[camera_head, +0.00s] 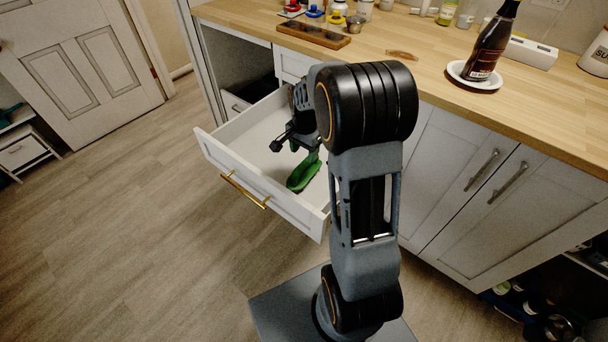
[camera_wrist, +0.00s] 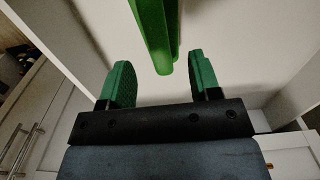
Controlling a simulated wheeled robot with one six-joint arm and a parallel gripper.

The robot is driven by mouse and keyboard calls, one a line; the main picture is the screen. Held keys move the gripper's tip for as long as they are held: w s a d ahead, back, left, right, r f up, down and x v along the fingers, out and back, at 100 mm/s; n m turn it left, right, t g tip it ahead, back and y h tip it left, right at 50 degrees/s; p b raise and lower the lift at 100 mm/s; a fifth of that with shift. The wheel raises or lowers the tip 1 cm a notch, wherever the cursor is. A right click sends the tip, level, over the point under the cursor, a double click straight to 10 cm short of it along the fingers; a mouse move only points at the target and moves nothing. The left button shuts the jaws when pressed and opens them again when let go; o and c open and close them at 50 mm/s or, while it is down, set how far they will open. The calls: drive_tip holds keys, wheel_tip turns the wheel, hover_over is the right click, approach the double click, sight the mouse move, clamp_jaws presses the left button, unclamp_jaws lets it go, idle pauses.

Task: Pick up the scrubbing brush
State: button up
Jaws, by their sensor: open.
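The green scrubbing brush (camera_head: 303,174) lies in the open white drawer (camera_head: 235,159). In the head view, my gripper (camera_head: 292,143) is over the drawer, close to the brush, and my arm hides part of the drawer. In the wrist view, a long green part of the brush (camera_wrist: 154,32) comes down from the top edge, between the lines of the two fingers and ahead of them. My gripper (camera_wrist: 158,72) is open with green finger pads, and nothing is between the pads. The brush's far end is cut off in the wrist view.
The drawer's front (camera_head: 262,195) has a brass handle, and its walls rise around the brush. A wooden counter (camera_head: 420,50) above holds a dark bottle (camera_head: 490,45) on a white plate (camera_head: 474,82). The floor at left is clear.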

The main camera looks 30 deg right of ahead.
sight(304, 163)
drive_tip(key=shift+s+a+f+b, duration=0.1)
drive_tip(key=shift+f+b, duration=0.35)
drive_tip(key=shift+f, duration=1.2)
drive_tip(key=shift+s+f+b, duration=0.1)
drive_tip(key=shift+f+b, duration=0.3)
drive_tip(key=shift+f, duration=1.2)
drive_tip(key=shift+c, duration=0.3)
drive_tip(key=c, duration=1)
wheel_tip(304, 163, up, 10)
drive_tip(key=shift+r+p, duration=0.1)
drive_tip(key=shift+p, duration=1.15)
